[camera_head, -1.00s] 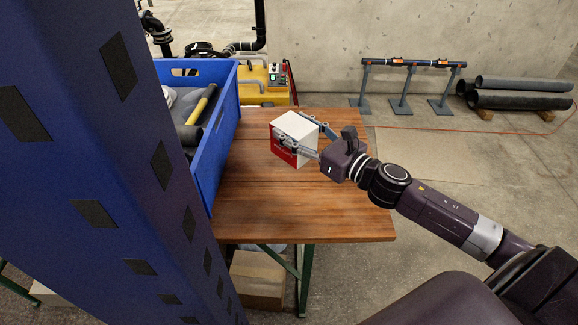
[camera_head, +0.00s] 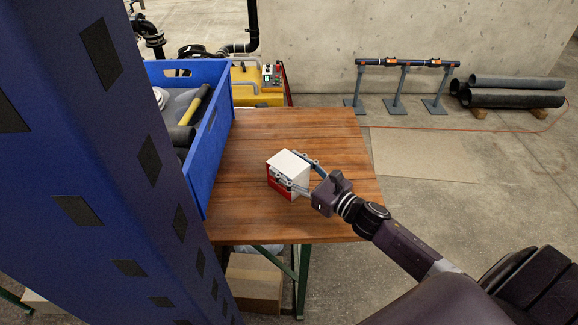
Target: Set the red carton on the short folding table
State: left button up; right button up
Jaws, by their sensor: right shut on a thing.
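The red carton (camera_head: 281,186), with a white top and red sides, is at the middle right of a wooden-topped table (camera_head: 330,135) with green legs. My right gripper (camera_head: 301,176) comes in from the right and is shut on the carton, one finger on the near side and one on the far side. I cannot tell whether the carton's bottom touches the tabletop. My left gripper is not in view. I cannot tell whether this table is the short folding one.
A blue crate (camera_head: 213,160) with a yellow-handled hammer (camera_head: 197,103) stands on the table's left. A blue perforated post (camera_head: 90,200) blocks the left. A cardboard box (camera_head: 254,285) lies below. Pipes on stands (camera_head: 405,63) and loose pipes (camera_head: 512,100) are at the back.

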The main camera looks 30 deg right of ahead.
jog(key=shift+f, duration=0.1)
jog(key=o, duration=1.4)
jog(key=v, duration=1.2)
